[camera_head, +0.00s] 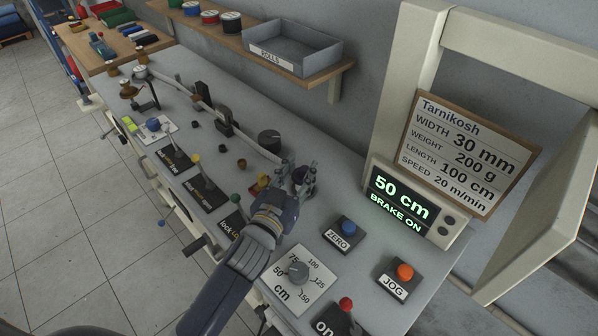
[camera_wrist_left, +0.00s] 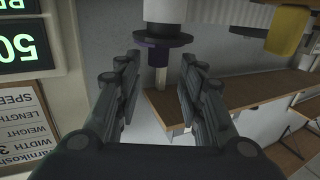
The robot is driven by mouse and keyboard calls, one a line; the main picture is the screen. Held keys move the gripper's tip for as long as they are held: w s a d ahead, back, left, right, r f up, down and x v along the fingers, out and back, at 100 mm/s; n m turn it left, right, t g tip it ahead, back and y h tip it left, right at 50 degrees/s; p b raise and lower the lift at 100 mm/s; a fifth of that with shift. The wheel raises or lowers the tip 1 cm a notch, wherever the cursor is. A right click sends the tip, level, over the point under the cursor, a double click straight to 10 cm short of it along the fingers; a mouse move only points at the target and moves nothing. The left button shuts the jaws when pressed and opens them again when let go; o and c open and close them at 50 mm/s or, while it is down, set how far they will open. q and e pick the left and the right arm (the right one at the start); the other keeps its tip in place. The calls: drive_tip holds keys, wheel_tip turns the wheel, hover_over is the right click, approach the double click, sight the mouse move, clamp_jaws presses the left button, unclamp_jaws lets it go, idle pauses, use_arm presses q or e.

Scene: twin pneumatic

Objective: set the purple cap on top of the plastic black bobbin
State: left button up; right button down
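My left gripper (camera_head: 302,178) is over the bench, right of its middle. The left wrist view, which is upside down, shows the gripper (camera_wrist_left: 160,62) open, its two fingers apart. A dark purple piece, seemingly the purple cap (camera_wrist_left: 158,54), shows between the fingertips with gaps on both sides. It is by a dark disc and a white cylinder (camera_wrist_left: 165,12). In the head view the fingers mostly hide it. My right gripper is not in view.
A display (camera_head: 403,203) reads 50 cm, BRAKE ON. Blue ZERO (camera_head: 348,227) and orange JOG (camera_head: 404,271) buttons and a dial (camera_head: 298,271) are at the right front. Small dark cups (camera_head: 222,148) lie left of the gripper. A shelf holds a ROLLS tray (camera_head: 272,60) and several rolls.

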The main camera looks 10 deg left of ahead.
use_arm(q)
drive_tip(key=shift+s+f, duration=0.15)
drive_tip(key=shift+f, duration=0.7)
drive_tip(key=shift+r, duration=0.3)
drive_tip(key=shift+r+p, duration=0.5)
drive_tip(key=shift+p, duration=0.1)
drive_tip(key=shift+s+a+f+b, duration=0.1)
drive_tip(key=shift+s+f+b, duration=0.3)
drive_tip(key=shift+s+f, duration=0.1)
drive_tip(key=s, duration=0.3)
drive_tip(key=s+a+r+b, duration=0.1)
drive_tip(key=s, duration=0.5)
drive_tip(key=shift+a+r+b, duration=0.2)
drive_tip(key=shift+a+b, duration=0.1)
drive_tip(key=shift+a, duration=0.1)
drive_tip(key=shift+s+a+r, duration=0.15)
drive_tip(key=shift+s+r, duration=0.1)
drive_tip(key=shift+s, duration=0.45)
